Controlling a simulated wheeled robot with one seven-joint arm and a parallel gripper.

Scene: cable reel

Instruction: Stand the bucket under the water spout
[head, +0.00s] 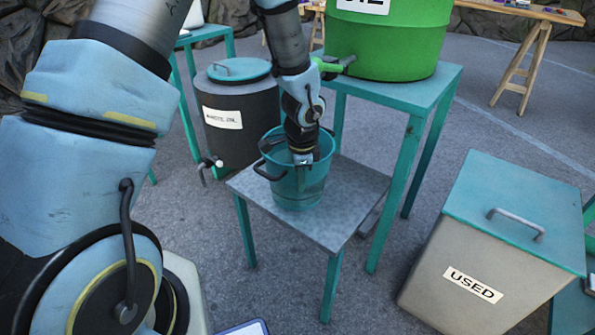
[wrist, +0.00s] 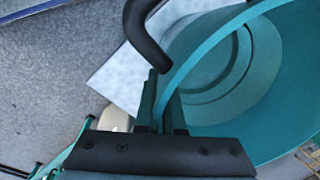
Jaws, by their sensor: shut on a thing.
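The teal bucket (head: 312,185) is upright and empty-looking, at the small grey-topped table (head: 345,200); whether its base touches the top is hard to tell. My gripper (head: 303,163) is shut on its near rim. The wrist view shows the fingers (wrist: 166,105) across the bucket's wall (wrist: 270,110), beside its black handle (wrist: 148,35). A green barrel (head: 395,45) stands on a taller teal table behind, with a green spout (head: 328,66) pointing left, behind and above the bucket. My arm partly hides the spout's outlet area. The barrel's label is cut off.
A dark barrel (head: 245,140) with a teal lid and low tap (head: 208,164) stands left of the table. A bin marked USED (head: 480,235) stands at right. The taller table (head: 440,90) stands close behind. The grey top has bare room around the bucket.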

